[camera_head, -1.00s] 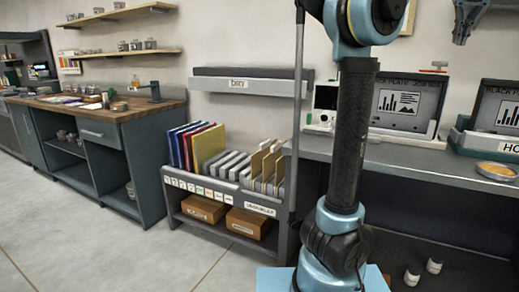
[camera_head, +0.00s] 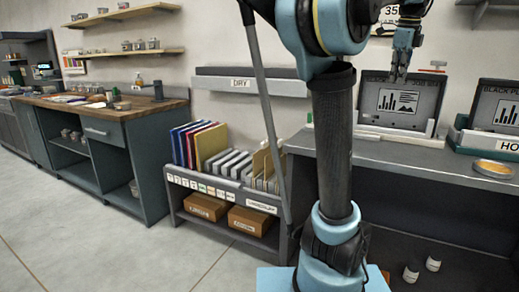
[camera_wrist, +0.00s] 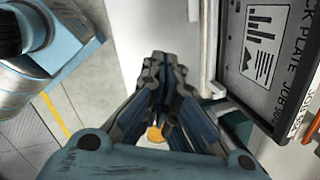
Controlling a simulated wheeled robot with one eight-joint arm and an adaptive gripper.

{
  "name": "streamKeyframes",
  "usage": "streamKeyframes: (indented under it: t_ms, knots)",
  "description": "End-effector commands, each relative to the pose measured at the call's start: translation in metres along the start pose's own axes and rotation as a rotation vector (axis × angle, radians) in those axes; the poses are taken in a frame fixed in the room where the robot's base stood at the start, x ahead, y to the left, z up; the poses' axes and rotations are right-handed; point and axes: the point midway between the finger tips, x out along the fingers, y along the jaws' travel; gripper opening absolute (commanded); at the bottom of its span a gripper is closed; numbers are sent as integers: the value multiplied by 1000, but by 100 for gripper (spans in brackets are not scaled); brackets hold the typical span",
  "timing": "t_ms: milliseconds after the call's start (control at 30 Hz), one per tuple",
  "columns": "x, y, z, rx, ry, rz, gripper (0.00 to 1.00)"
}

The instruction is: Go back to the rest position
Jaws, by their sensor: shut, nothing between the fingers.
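My gripper (camera_head: 401,70) hangs at the upper right of the head view, in front of a framed plate with a bar chart (camera_head: 398,101). Its fingers are together with nothing between them. In the wrist view my gripper (camera_wrist: 163,68) points away from the camera, its fingertips meeting. The chart plate (camera_wrist: 262,45) is to its right there, apart from the fingers. My arm rises from the light blue base in the middle of the head view.
A rack of folders (camera_head: 222,190) stands left of my arm. A wooden-topped counter (camera_head: 110,110) is far left. Open floor (camera_head: 85,245) lies at front left.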

Motion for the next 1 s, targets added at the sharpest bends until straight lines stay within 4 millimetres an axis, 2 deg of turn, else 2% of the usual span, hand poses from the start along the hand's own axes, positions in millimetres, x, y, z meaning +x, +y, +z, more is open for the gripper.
streamKeyframes:
  t_ms: [33,200,433,633,800,900,1000]
  knots:
    - [18,19,13,-119,-3,4,0]
    - [74,79,41,-526,-10,14,0]
    - [154,168,59,-1075,-24,20,0]
    - [228,246,57,-1551,-39,19,0]
    - [292,310,43,-1948,-52,12,0]
    - [324,339,33,-2146,-59,6,0]
    - [348,360,23,-2294,-62,2,0]
